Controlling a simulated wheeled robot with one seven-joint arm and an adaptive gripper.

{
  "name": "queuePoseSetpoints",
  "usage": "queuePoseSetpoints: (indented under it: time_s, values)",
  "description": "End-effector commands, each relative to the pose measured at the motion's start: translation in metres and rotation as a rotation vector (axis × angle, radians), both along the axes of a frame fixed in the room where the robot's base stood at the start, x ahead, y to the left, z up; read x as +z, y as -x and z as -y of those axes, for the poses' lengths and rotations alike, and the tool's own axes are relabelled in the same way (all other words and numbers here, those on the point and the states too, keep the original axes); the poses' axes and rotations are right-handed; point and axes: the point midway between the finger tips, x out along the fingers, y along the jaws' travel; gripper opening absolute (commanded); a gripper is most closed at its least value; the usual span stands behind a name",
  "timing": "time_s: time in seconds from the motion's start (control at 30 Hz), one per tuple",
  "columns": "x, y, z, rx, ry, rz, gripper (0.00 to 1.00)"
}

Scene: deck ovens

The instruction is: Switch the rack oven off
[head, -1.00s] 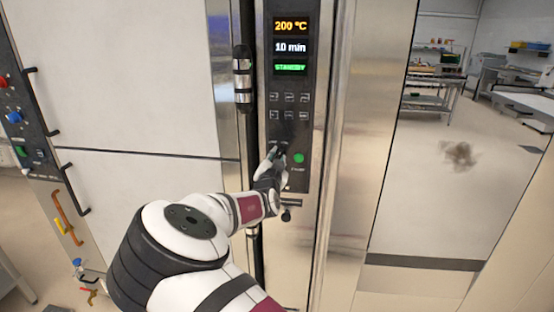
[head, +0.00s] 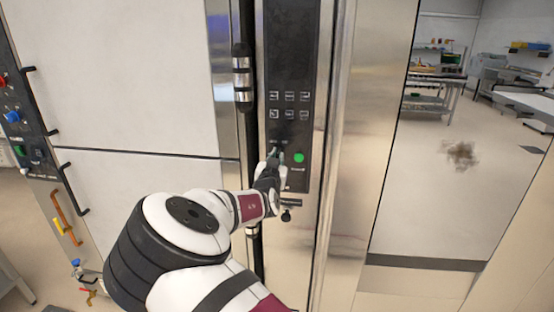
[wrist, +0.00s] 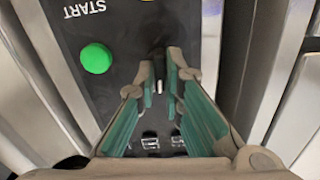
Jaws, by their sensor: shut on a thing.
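The rack oven's control panel (head: 310,130) is a tall black strip on the steel front. Its display area (head: 290,45) at the top is dark. My gripper (head: 277,157) is at the lower part of the panel, left of the round green button (head: 299,158). In the wrist view, my gripper's fingers (wrist: 165,72) close around a small dark switch (wrist: 158,62) on the panel. The fingers hide most of this switch. The green button (wrist: 95,58), beside a START label, stands clear of the fingers.
A vertical door handle (head: 242,75) runs left of the panel. A small fitting (head: 288,204) juts out just below it. Another oven's controls (head: 14,117) are at the far left. Open floor (head: 425,190) and steel tables (head: 435,85) lie at the right.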

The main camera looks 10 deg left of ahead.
Motion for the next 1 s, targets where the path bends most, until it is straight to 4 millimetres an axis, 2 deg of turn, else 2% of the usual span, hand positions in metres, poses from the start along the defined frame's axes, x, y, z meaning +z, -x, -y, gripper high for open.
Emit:
queuePoseSetpoints:
  time_s: [0.5, 0.7, 1.0]
  values:
    - [-0.0004, -0.0002, 0.0002, 0.000, 0.456, -0.016, 0.00]
    - [-0.0004, 0.0000, -0.0002, 0.001, 0.572, -0.019, 0.00]
    - [-0.0003, 0.0001, -0.0002, 0.001, 0.656, -0.023, 0.00]
